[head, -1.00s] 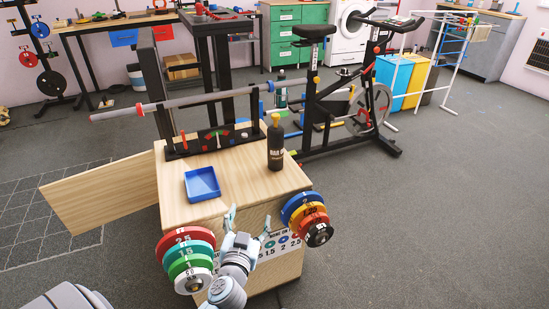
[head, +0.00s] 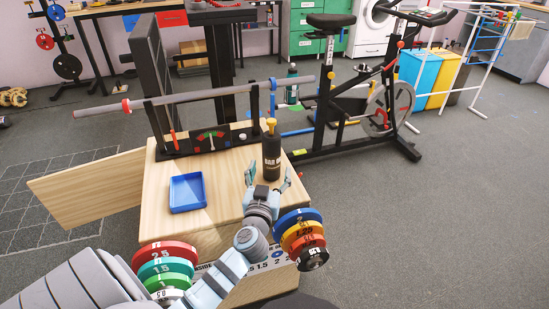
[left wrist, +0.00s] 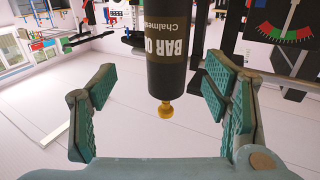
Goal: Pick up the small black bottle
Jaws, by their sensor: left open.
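The small black bottle (head: 271,158) has a yellow cap and pale lettering. It stands upright near the right side of the wooden box top (head: 222,176). My left gripper (head: 266,178) is open just in front of the bottle, with its fingers pointing toward it. In the left wrist view the bottle (left wrist: 172,55) appears upside down, centred between the open teal fingers (left wrist: 163,112) and apart from both. The bottle's lower end is cut off at the top of that view. My right gripper is not in view.
A blue tray (head: 187,193) lies left of the bottle. A barbell on a black rack (head: 196,145) stands along the back of the box. Coloured weight plates hang at the front left (head: 165,265) and front right (head: 300,236). An exercise bike (head: 370,105) stands behind.

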